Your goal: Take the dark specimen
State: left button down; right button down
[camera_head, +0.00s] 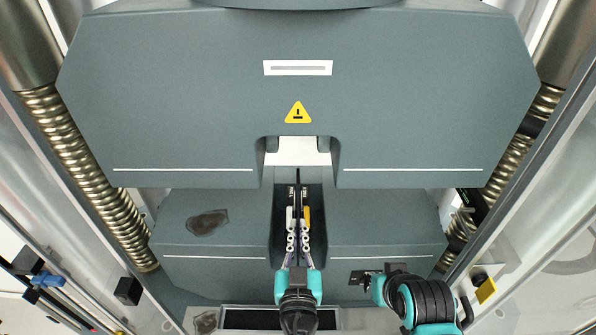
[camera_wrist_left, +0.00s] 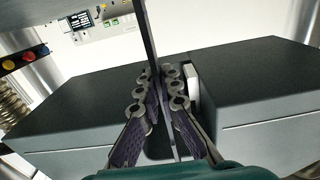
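The dark specimen (camera_head: 298,180) is a thin, dark upright strip at the slot in the middle of the grey testing machine. In the left wrist view the specimen (camera_wrist_left: 149,38) runs from the top edge down between the fingers. My left gripper (camera_head: 298,222) reaches into the slot with one finger on each side of the specimen. In the left wrist view its fingers (camera_wrist_left: 159,82) close in on the strip and appear shut on it. The specimen's lower end is partly hidden by the fingers. My right gripper (camera_head: 367,278) is at the lower right, apart from the specimen; its finger opening is unclear.
The machine's upper block (camera_head: 200,90) overhangs the slot, and the lower block (camera_head: 385,220) flanks it closely. Ribbed columns (camera_head: 85,180) stand at both sides. Colored buttons (camera_wrist_left: 24,59) show at the left of the wrist view. Free room around the left gripper is narrow.

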pick_arm(q)
jog(key=shift+s+p, duration=0.35)
jog(key=shift+s, duration=2.7)
